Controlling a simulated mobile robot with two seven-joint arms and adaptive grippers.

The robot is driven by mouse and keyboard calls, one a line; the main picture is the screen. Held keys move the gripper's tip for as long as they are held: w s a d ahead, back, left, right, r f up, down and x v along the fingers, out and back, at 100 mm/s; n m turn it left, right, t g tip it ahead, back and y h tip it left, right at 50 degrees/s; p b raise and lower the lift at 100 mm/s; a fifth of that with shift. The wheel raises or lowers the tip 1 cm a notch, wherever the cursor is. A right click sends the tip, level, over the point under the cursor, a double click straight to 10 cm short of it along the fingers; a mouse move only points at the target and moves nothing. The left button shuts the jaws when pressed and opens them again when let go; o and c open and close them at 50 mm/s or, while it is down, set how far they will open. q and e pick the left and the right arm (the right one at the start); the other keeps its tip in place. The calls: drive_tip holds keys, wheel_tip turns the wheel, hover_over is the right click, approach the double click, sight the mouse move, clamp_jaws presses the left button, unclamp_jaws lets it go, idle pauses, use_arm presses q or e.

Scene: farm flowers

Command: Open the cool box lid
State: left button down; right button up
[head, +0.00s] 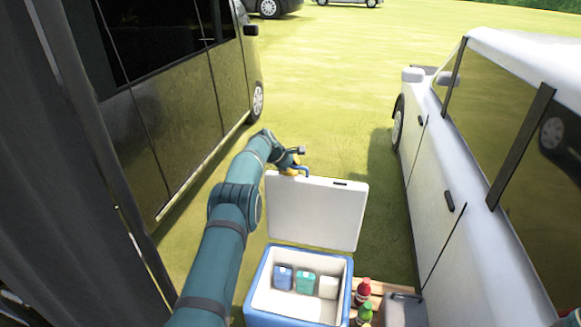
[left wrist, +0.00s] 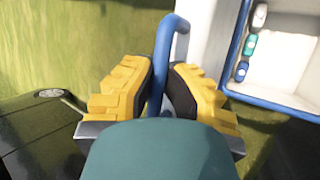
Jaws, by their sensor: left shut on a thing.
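The cool box (head: 298,311) is blue outside and white inside, and it stands at the bottom middle of the head view. Its white lid (head: 318,212) is swung up and stands near upright at the far side of the box. My left gripper (head: 293,170) is at the lid's top left corner, shut on the blue handle (head: 303,171). In the left wrist view, the yellow fingers close around the blue handle (left wrist: 172,55), and the open box (left wrist: 279,62) shows at the upper right. My right gripper is not in view.
Blue, teal and white packs (head: 305,283) lie in the box. Red and green bottles (head: 363,291) stand on a wooden surface to its right. A dark van (head: 190,105) stands left and a white vehicle (head: 440,180) right. Open grass (head: 330,60) lies beyond.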

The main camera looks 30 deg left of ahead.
use_arm(q)
drive_tip(key=shift+w, duration=0.35)
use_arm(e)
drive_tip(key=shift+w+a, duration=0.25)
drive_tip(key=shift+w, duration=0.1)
use_arm(q)
drive_tip(key=c, duration=1)
unclamp_jaws()
drive_tip(key=shift+a, duration=0.1)
drive_tip(key=shift+v, duration=1)
drive_tip(key=v, duration=1)
